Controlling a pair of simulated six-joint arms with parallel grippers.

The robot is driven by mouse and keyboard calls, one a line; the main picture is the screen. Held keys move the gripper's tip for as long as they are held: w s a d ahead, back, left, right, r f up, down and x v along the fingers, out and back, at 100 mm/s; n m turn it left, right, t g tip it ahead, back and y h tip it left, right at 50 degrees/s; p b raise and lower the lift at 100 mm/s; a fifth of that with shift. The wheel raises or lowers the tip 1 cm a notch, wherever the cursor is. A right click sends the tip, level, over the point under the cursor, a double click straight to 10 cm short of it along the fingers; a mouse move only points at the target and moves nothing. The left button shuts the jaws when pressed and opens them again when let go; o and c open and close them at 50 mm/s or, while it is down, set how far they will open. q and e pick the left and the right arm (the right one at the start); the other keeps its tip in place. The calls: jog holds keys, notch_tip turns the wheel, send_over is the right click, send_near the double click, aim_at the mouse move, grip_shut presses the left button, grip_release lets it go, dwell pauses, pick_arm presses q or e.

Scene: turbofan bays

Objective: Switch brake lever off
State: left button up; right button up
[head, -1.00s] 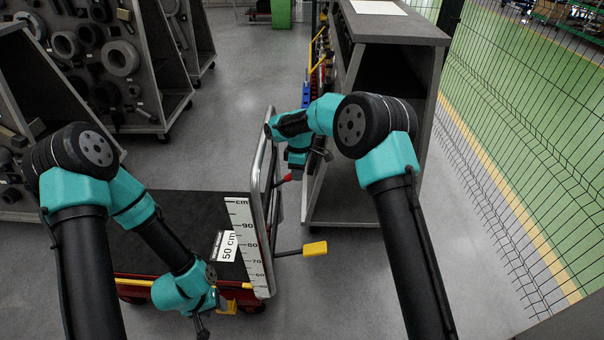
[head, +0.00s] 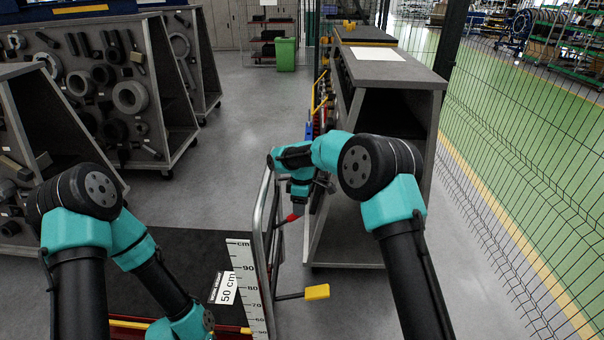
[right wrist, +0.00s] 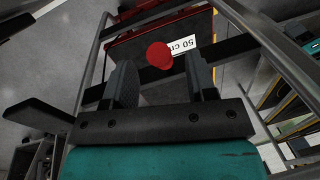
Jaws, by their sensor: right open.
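A red knob (head: 293,217), which looks like the brake lever's end, sits by the cart's tubular handle (head: 262,215) in the head view. In the right wrist view the round red knob (right wrist: 160,55) shows ahead of and between the two fingers. My right gripper (right wrist: 163,80) is open, with nothing clasped. In the head view my right gripper (head: 318,188) is just above and right of the knob, partly hidden by its own wrist. My left wrist is at the bottom edge over the cart; its fingers are cut off.
A yellow-ended pedal (head: 317,292) sticks out from the cart toward the right. A grey cabinet (head: 345,250) stands close right of the handle. The cart's dark deck (head: 210,250) carries a "50 cm" label and a ruler (head: 246,275). A wire fence runs along the right.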

notch_tip(320, 180, up, 14)
jog(key=w, duration=0.2)
jog(key=shift+d+r, duration=0.15)
jog(key=shift+d, duration=0.25)
